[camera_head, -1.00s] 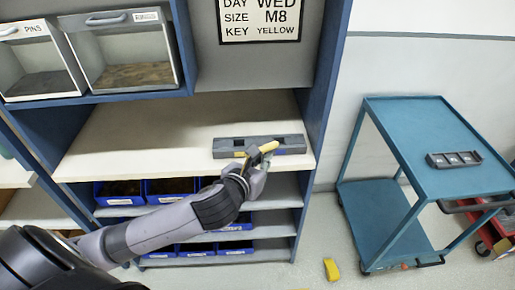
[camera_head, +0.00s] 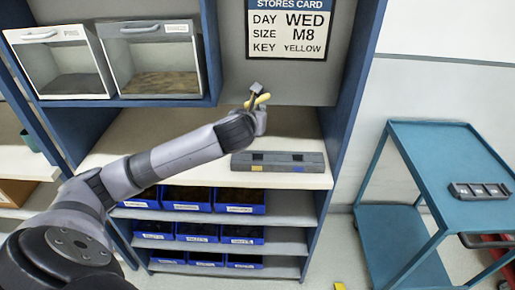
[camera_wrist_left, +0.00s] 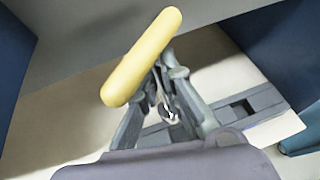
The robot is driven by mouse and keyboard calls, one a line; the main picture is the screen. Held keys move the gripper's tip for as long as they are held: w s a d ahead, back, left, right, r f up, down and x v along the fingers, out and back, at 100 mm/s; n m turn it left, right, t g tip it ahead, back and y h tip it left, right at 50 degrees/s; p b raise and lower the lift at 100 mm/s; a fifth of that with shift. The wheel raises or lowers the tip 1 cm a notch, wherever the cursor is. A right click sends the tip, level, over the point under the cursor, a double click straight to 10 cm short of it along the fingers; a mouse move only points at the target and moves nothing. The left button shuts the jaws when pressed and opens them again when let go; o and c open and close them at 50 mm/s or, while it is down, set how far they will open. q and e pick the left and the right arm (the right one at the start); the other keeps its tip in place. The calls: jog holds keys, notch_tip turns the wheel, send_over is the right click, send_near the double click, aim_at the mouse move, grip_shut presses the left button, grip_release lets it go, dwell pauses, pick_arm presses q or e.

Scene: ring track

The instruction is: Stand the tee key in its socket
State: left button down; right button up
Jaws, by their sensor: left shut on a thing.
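The tee key has a yellow bar handle (camera_head: 262,100), seen above the shelf in the head view. My left gripper (camera_head: 256,108) is shut on it and holds it in the air, above and behind the grey socket block. In the left wrist view the yellow handle (camera_wrist_left: 142,56) lies slanted across the fingertips; the key's shank is mostly hidden by the fingers. The grey socket block (camera_head: 305,163) lies near the shelf's front edge, with dark square openings on top and yellow and blue marks on its front. It also shows in the left wrist view (camera_wrist_left: 236,112). My right gripper is not in view.
A stores card (camera_head: 288,28) reads WED, M8, KEY YELLOW. Blue bins (camera_head: 240,201) fill the shelves below. Blue uprights bound the bay. A blue cart (camera_head: 440,150) with a grey holder (camera_head: 480,191) stands at the right. The pale shelf (camera_head: 150,135) is clear left of the block.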

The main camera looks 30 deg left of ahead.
pick_arm(q)
notch_tip(320, 180, down, 12)
jog(key=shift+r, duration=0.1)
dwell(0.5)
jog(key=c, duration=1.7)
grip_release()
jog(key=shift+f, duration=0.2)
jog(key=shift+r, duration=0.1)
jog(key=shift+s+d+r, duration=0.1)
jog(key=shift+s, duration=0.05)
jog(key=b+v, duration=0.1)
jog(key=v, duration=1)
jog(key=shift+s+d+r, duration=0.1)
jog(key=shift+s, duration=0.25)
